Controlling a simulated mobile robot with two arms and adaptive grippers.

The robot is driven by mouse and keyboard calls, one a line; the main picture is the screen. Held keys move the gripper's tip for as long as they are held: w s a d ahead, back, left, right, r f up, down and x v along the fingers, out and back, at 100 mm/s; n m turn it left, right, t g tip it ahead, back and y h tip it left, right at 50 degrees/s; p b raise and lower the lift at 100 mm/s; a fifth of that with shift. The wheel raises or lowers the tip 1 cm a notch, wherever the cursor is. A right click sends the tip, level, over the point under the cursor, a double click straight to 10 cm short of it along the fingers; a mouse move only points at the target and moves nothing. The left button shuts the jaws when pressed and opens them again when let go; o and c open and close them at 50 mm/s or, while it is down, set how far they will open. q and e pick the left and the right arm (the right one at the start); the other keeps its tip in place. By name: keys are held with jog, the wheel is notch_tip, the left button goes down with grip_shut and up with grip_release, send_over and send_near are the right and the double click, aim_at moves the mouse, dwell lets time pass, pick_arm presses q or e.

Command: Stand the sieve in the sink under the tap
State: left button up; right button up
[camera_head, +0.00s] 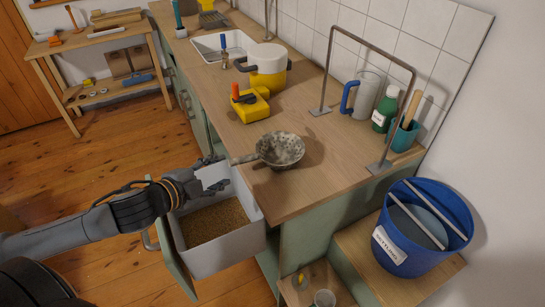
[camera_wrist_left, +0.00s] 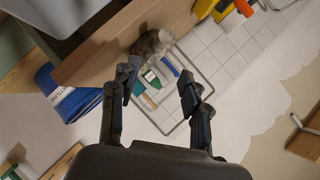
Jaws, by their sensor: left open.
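The sieve (camera_head: 281,150), a speckled grey round bowl with a short handle pointing left, sits on the near part of the wooden counter. In the left wrist view the sieve (camera_wrist_left: 152,42) shows beyond the fingertips. My left gripper (camera_head: 217,168) is open and empty, just left of the handle's end, over the open drawer. Its two spread fingers also show in the left wrist view (camera_wrist_left: 158,75). The white sink (camera_head: 222,45) is set in the far part of the counter, with the tap (camera_head: 268,18) behind it. My right gripper is not in view.
A yellow and white pot (camera_head: 267,66) and a yellow block-like item (camera_head: 250,105) stand between sieve and sink. A metal rail frame (camera_head: 372,42), blue-handled jug (camera_head: 363,95) and green bottle (camera_head: 385,110) stand along the wall. A grain-filled drawer (camera_head: 255,232) is open below.

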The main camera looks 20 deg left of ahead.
aim_at(242, 160)
pick_arm(q)
jog(key=x, duration=0.4)
jog(key=shift+w, duration=0.1)
jog(key=shift+x, duration=1.55)
jog(key=shift+p+x, duration=0.65)
jog(key=shift+x, duration=2)
jog(key=shift+a+f, duration=0.1)
jog(key=shift+c, duration=0.4)
grip_shut()
